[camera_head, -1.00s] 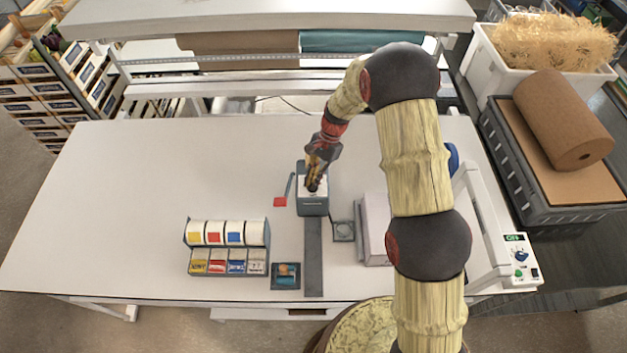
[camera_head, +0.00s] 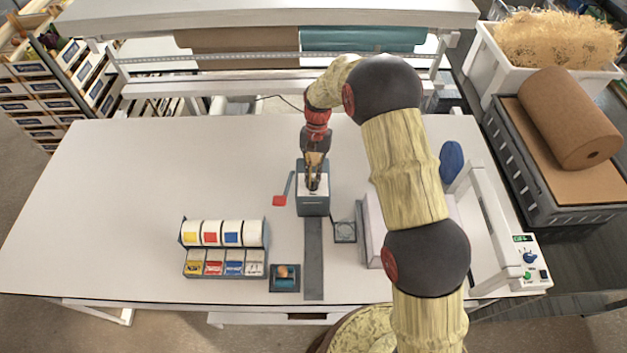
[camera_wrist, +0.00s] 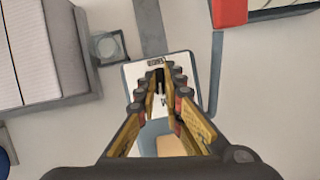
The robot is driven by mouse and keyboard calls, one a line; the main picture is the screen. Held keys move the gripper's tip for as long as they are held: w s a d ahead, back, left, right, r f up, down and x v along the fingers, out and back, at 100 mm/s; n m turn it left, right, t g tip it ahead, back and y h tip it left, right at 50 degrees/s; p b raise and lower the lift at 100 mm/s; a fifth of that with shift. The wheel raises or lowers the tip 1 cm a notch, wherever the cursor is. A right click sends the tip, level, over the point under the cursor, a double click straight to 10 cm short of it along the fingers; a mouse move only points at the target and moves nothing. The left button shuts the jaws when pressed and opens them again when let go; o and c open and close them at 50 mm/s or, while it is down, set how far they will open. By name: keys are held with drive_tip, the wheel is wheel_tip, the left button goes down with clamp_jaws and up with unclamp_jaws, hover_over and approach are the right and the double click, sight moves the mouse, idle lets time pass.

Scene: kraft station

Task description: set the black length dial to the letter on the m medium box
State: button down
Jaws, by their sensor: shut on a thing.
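The grey tape machine (camera_head: 312,207) stands on the table with a white top plate, which also shows in the wrist view (camera_wrist: 184,64). My gripper (camera_head: 313,184) points down over this plate. In the wrist view its fingers (camera_wrist: 162,92) are closed on the black length dial (camera_wrist: 159,76), which is mostly hidden between them. The dial's letters and pointer setting are too small or covered to read. No letter on a medium box can be made out; a pale box (camera_head: 373,232) to the right is partly behind my arm.
A lever with a red end (camera_head: 280,200) is at the machine's left. A label dispenser (camera_head: 224,246) with coloured rolls and a small dark tray (camera_head: 285,278) stand in front left. A grey strip (camera_head: 313,258) runs forward. The table's left side is clear.

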drive_tip(key=shift+s+f+n, duration=0.3)
drive_tip(key=shift+f+n, duration=0.1)
drive_tip(key=shift+n, duration=0.3)
drive_tip(key=shift+h+b, duration=0.3)
drive_tip(key=shift+h, duration=0.1)
drive_tip(key=c, duration=2)
unclamp_jaws()
drive_tip(key=shift+o, duration=0.4)
drive_tip(key=shift+w+r, duration=0.2)
drive_tip(key=shift+r, duration=0.05)
drive_tip(key=shift+w+r, duration=0.3)
drive_tip(key=shift+r, duration=0.2)
drive_tip(key=v, duration=1)
drive_tip(key=shift+r, duration=0.3)
drive_tip(key=shift+w, duration=0.15)
